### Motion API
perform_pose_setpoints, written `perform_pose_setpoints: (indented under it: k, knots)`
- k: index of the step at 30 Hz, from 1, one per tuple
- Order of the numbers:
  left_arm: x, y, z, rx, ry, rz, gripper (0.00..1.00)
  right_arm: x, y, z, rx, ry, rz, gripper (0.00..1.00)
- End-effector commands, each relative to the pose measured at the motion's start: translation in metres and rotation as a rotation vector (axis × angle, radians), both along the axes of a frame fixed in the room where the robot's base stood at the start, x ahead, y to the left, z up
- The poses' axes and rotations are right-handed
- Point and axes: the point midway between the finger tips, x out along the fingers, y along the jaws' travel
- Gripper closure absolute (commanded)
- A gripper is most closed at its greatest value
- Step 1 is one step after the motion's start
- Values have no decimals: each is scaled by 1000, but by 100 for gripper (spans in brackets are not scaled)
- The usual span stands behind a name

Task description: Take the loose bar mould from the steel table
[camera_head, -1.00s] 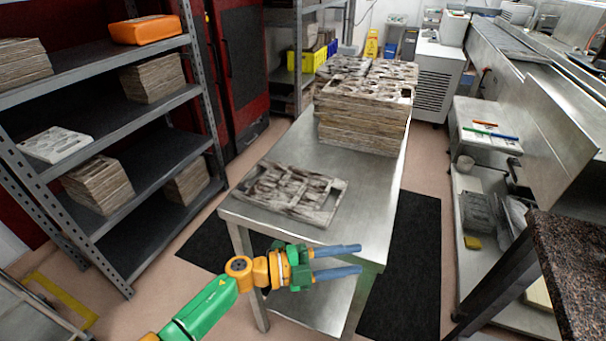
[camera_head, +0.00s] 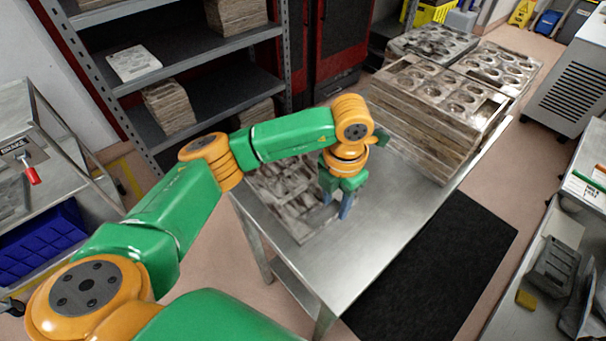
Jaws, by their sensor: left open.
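The loose bar mould (camera_head: 291,195) lies flat on the near left part of the steel table (camera_head: 384,236). It is a grey-brown worn slab with long cavities, partly hidden behind my left arm. My left gripper (camera_head: 336,207) points down over the mould's right side, its blue fingers at or just above that edge. The gripper is open. I cannot tell whether the fingers touch the mould. My right gripper is not in view.
A tall stack of moulds (camera_head: 435,110) stands on the far part of the table. A grey shelf rack (camera_head: 188,60) with stacked moulds is at the left. A dark floor mat (camera_head: 440,270) lies right of the table. The table's near right top is bare.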

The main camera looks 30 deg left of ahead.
Motion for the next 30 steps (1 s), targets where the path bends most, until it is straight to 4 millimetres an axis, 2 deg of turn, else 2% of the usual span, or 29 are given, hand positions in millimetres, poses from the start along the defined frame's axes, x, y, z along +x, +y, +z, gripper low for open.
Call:
perform_pose_setpoints:
  k: [1,4,6,9,15,20,30]
  knots:
    - [-2,1,-3,0,6,0,56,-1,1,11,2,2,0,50]
    - [-3,1,-22,-1,9,0,56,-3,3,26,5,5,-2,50]
    - [-2,1,-39,-2,7,0,56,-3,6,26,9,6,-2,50]
    - [-1,1,-50,-4,4,-1,56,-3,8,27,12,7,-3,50]
    - [-1,1,-52,-4,3,-2,56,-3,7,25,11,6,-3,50]
    - [-1,1,-52,-4,3,-2,99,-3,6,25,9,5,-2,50]
    - [-1,1,-52,-5,3,-2,100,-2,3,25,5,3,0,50]
